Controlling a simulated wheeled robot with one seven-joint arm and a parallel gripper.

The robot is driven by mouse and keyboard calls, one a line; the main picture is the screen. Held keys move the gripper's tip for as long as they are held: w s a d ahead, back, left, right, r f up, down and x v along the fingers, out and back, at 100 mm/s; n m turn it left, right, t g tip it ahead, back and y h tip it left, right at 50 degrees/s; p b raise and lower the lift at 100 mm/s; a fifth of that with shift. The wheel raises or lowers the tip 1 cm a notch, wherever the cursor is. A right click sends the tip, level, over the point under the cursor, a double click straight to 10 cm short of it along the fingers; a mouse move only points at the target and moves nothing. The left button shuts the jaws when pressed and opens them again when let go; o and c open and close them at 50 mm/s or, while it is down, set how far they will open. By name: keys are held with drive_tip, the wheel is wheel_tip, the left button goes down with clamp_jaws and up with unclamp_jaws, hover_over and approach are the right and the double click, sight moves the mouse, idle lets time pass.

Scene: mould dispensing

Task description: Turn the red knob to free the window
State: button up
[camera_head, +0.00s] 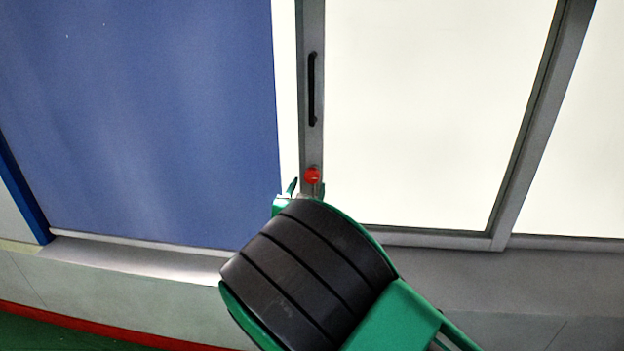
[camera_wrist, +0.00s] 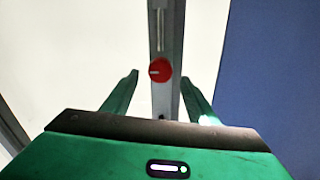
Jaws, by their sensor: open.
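The red knob (camera_head: 312,175) sits on the grey window frame post (camera_head: 311,148), below a black vertical handle (camera_head: 312,88). In the wrist view the round red knob (camera_wrist: 159,70) has a small light mark on its left side. My gripper (camera_wrist: 160,82) is open, with one green finger to each side of the post and the knob showing between and just beyond the fingertips. In the head view my gripper (camera_head: 305,190) is just below the knob, partly hidden behind my black and green wrist. I cannot tell whether a finger touches the knob. The window (camera_head: 430,110) has pale panes.
A blue panel (camera_head: 140,120) covers the area left of the post. A grey sill (camera_head: 140,262) runs below it. Another grey window post (camera_head: 540,120) stands to the right. A red strip (camera_head: 90,326) borders the green floor at lower left.

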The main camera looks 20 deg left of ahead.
sight(311, 178)
drive_tip(key=shift+x, duration=3.15)
